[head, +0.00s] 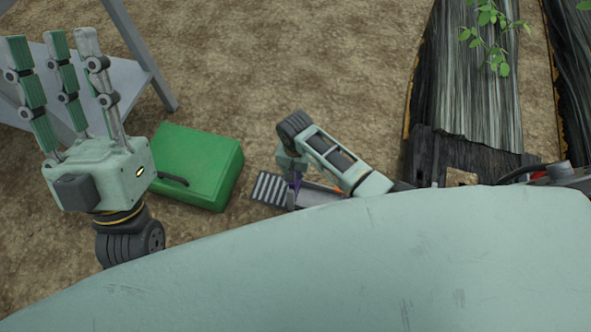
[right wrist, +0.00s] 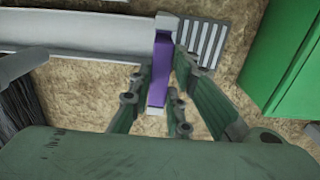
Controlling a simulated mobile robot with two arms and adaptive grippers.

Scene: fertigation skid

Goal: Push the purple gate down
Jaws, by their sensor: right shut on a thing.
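The purple gate (right wrist: 160,70) stands between the fingers of my right gripper (right wrist: 161,92) in the right wrist view. It is a flat upright bar with a pale top end, set across a pale grey channel (right wrist: 80,32). My right gripper is shut on the gate. In the head view only a sliver of purple (head: 297,183) shows below my right wrist, and my arm hides most of the gripper. My left gripper (head: 62,45) is raised at the left, open and empty, with its fingers pointing up.
A slatted grate (head: 270,188) ends the channel. A green box (head: 197,165) with a dark handle lies on the soil left of it. A grey metal stand (head: 120,75) is at the upper left. A dark planting bed (head: 468,90) with a seedling is at the right.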

